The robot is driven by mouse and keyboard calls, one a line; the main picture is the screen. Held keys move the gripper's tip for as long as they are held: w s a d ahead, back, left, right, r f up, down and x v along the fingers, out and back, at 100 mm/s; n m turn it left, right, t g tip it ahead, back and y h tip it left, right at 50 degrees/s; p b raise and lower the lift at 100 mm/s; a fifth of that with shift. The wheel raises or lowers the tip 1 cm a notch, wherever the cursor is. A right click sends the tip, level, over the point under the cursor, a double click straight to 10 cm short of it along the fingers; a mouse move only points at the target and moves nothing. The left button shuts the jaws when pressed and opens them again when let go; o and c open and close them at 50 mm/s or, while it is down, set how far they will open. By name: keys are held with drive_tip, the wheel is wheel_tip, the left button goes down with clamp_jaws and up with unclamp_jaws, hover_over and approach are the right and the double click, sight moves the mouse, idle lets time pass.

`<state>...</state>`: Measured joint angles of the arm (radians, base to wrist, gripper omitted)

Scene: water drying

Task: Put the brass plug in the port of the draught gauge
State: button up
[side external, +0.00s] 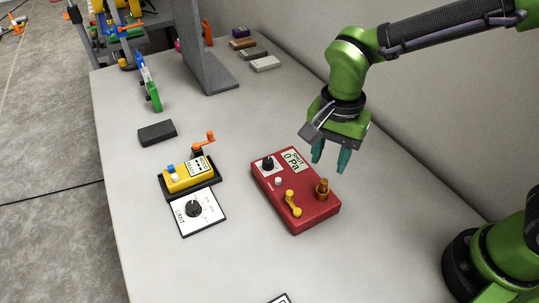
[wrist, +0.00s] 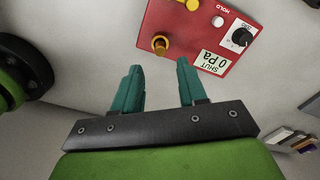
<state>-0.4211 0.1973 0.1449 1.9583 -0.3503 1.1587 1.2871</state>
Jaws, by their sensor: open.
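The draught gauge (side external: 287,213) is a red box on the table with a display reading "SHUT 0 Pa", and it also shows in the wrist view (wrist: 180,53). A brass-coloured plug-like piece (side external: 322,190) stands upright at the gauge's right corner; it also shows in the wrist view (wrist: 160,43). I cannot tell whether it is a plug seated in the port or the port fitting itself. My gripper (side external: 331,163) hangs above and behind that corner, apart from it. Its teal fingers (wrist: 158,72) are open with nothing between them.
The gauge carries a yellow lever (side external: 292,204), a black knob (side external: 267,163) and a white button (side external: 278,182). To its left are a yellow device (side external: 190,175) on a black tray, a LIMIT dial card (side external: 197,212) and a dark slab (side external: 157,133). A grey panel (side external: 205,55) stands behind.

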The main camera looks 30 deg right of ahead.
sight(325, 180)
wheel_tip(325, 180, up, 5)
drive_tip(key=s+d+r+n+t+y, duration=0.1)
drive_tip(key=s+d+r+n+t, duration=0.1)
drive_tip(key=d, duration=0.6)
drive_tip(key=s+d+r+n+t+y, duration=0.1)
drive_tip(key=s+d+r+n+t, duration=0.2)
drive_tip(key=s+d+n+t, duration=0.2)
drive_tip(key=d, duration=0.2)
drive_tip(key=shift+d+r+n, duration=0.3)
drive_tip(key=shift+d+r, duration=0.05)
drive_tip(key=shift+s, duration=0.1)
idle(0.3)
